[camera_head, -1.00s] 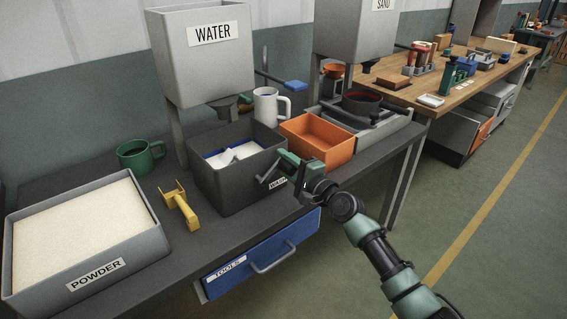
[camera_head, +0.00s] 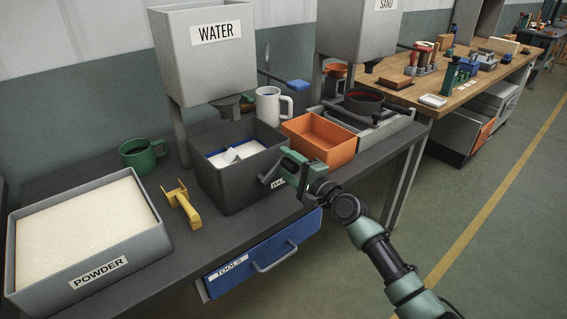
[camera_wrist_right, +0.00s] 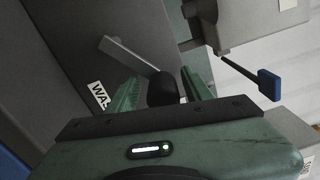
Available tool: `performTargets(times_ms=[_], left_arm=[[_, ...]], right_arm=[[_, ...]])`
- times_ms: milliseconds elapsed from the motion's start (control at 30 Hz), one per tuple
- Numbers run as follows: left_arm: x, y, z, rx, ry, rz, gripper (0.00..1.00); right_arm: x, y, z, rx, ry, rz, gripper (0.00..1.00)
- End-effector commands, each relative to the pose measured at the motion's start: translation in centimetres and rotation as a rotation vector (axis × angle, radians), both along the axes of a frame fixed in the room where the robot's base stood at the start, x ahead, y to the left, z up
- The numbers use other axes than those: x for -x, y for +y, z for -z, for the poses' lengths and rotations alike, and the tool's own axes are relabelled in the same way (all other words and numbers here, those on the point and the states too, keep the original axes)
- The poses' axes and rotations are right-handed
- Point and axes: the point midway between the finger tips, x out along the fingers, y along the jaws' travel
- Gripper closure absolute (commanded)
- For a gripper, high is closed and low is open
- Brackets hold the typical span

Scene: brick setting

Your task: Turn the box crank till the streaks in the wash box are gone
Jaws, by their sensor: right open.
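The wash box (camera_head: 212,182) is a dark grey open box on the bench, with a white label partly hidden by my right gripper. Inside it something white and blue (camera_head: 232,154) shows; I cannot make out streaks at this size. The box crank (camera_head: 269,172) is a grey arm on the box's right side. In the right wrist view the crank arm (camera_wrist_right: 128,53) ends in a black knob (camera_wrist_right: 162,89). My right gripper (camera_head: 286,166) is at the crank. Its green fingers (camera_wrist_right: 162,92) are open, one on each side of the knob. My left gripper is not in view.
An orange tray (camera_head: 322,156) stands close right of the wash box. A yellow tool (camera_head: 183,206) lies to its left, near the powder box (camera_head: 120,260). The water hopper (camera_head: 205,75) hangs above and behind. A white mug (camera_head: 268,104) stands behind. A drawer (camera_head: 262,255) is below.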

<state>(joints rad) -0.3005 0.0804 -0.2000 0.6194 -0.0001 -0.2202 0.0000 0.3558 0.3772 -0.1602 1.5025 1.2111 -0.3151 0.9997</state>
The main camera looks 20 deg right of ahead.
Motion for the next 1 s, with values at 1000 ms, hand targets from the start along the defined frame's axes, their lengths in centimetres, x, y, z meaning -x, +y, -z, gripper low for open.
performTargets(times_ms=[1000], left_arm=[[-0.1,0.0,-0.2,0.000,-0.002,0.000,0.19]], right_arm=[[6.6,-1.9,0.0,0.000,0.001,-0.005,0.49]])
